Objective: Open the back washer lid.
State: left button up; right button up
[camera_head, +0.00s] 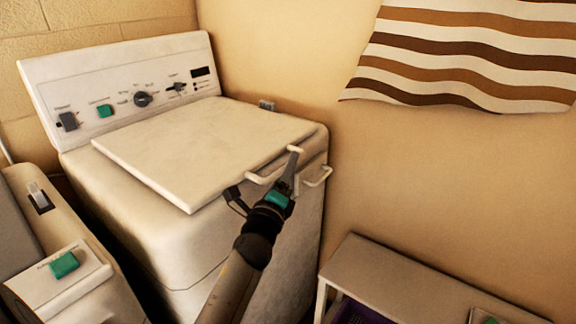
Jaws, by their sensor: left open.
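The back washer (150,255) is a cream, worn machine with a control panel at its back. Its flat lid (205,143) lies over the top, down or nearly down; I cannot tell if there is a slight gap at the front. A pale bar handle (262,179) sticks out from the lid's front right edge. My left gripper (262,183) is open at this handle, one dark finger to its left and one overlapping its right part. Whether the fingers touch the handle is unclear. My right gripper is not in view.
A second pale handle (318,180) is on the washer's front, right of my gripper. Another machine (85,275) with a green button stands at the lower left. A low bench (390,275) is at the lower right. The wall is close on the right.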

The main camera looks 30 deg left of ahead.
pick_arm(q)
jog(key=shift+w+r, duration=0.1)
jog(key=shift+w, duration=0.3)
grip_shut()
dwell(1.3)
